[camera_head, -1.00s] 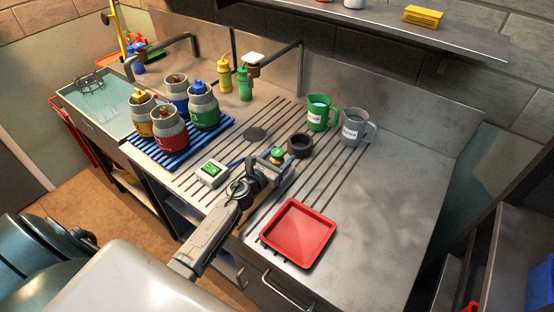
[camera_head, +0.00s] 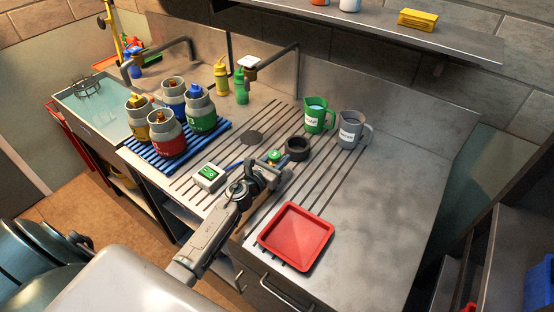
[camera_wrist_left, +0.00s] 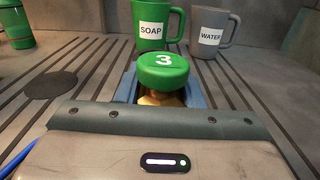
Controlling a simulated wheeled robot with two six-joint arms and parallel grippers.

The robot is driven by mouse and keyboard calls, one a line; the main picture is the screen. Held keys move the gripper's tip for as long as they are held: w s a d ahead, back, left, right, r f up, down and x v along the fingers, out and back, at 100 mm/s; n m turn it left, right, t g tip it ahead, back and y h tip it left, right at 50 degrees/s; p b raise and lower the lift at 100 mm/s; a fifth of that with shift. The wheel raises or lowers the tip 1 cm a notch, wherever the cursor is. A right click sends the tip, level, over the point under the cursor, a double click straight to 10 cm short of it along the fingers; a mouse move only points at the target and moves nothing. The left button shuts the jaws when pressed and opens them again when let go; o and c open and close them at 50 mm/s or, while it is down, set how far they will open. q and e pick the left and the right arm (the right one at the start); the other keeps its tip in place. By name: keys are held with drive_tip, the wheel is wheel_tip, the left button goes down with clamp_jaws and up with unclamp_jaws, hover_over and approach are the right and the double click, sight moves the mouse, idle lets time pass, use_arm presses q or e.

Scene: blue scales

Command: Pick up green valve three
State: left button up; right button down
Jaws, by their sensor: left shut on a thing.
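The green valve three (camera_wrist_left: 163,70) has a round green cap with a white 3 and a brass-coloured stem below. It stands upright between the bluish fingers of my left gripper (camera_wrist_left: 162,92), which is shut on it. The fingers hide most of the stem. In the head view the valve's green cap (camera_head: 274,155) shows at the tip of my left gripper (camera_head: 271,170), low over the grooved steel counter. I cannot tell whether the stem touches the counter. My right gripper is not in view.
A dark ring (camera_head: 298,149) is close beyond the valve. The green soap mug (camera_head: 319,115) and grey water mug (camera_head: 352,130) stand behind. A white scale (camera_head: 209,178) is left, a red tray (camera_head: 295,237) is in front right. Several canisters stand on a blue rack (camera_head: 186,153).

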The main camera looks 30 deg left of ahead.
sight(276, 152)
use_arm(q)
wheel_tip(276, 152, up, 3)
drive_tip(key=shift+r+p, duration=0.1)
drive_tip(key=shift+p, duration=0.95)
drive_tip(key=shift+s+a, duration=0.15)
drive_tip(key=shift+s, duration=0.15)
drive_tip(key=s+a+b, duration=0.3)
drive_tip(key=s, duration=0.3)
drive_tip(key=s+a+r+b, duration=0.1)
drive_tip(key=s+a+b, duration=0.3)
drive_tip(key=s, duration=0.3)
drive_tip(key=shift+s+a+r, duration=0.25)
